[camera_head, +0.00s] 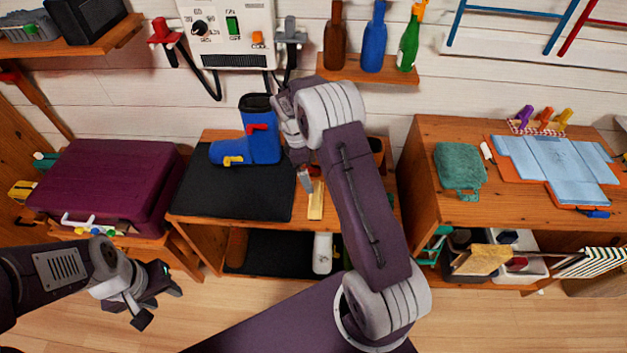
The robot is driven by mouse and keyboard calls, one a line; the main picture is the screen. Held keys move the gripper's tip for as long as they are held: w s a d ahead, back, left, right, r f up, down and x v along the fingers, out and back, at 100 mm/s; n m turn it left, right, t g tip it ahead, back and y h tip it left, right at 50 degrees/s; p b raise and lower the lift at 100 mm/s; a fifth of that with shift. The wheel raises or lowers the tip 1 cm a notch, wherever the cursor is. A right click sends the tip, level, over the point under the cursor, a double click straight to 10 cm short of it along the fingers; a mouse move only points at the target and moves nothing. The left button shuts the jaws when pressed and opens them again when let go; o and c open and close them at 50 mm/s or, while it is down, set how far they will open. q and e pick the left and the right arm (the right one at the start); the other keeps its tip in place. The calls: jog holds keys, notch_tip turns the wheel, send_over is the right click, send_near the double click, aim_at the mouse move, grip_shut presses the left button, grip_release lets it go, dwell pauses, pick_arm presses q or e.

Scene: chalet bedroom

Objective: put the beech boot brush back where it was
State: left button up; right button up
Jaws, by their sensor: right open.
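A pale wooden piece (316,205), which looks like the beech boot brush, lies on the middle wooden bench (210,136), just right of a black mat (240,187). My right gripper (303,172) is open and points down over the bench, just above the pale piece's far end. The arm hides part of the bench there, and I cannot tell whether gripper and piece touch. A blue boot (262,143) with red and yellow parts stands on the mat, left of my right gripper. My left gripper (156,305) is open and empty, low over the floor at the left.
A purple suitcase (110,180) lies on a stand at the left. A wall shelf (350,70) holds bottles above my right arm. The right-hand table (432,150) carries a green cloth (460,168) and a folded blue garment (560,165). Floor in front is mostly clear.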

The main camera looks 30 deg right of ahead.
jog(key=s+a+r+m, duration=0.1)
jog(key=s+a+m, duration=0.2)
jog(key=s, duration=0.3)
jog(key=s+a+r+m+t+y, duration=0.1)
jog(key=s+a+r+m, duration=0.1)
jog(key=s+m, duration=0.3)
jog(key=s+a+r+m+t+y, duration=0.1)
jog(key=s+a+m, duration=0.3)
jog(key=s, duration=0.4)
jog(key=shift+s+r, duration=0.2)
jog(key=shift+r, duration=0.1)
jog(key=shift+a, duration=0.1)
notch_tip(320, 180, up, 4)
jog(key=p, duration=0.4)
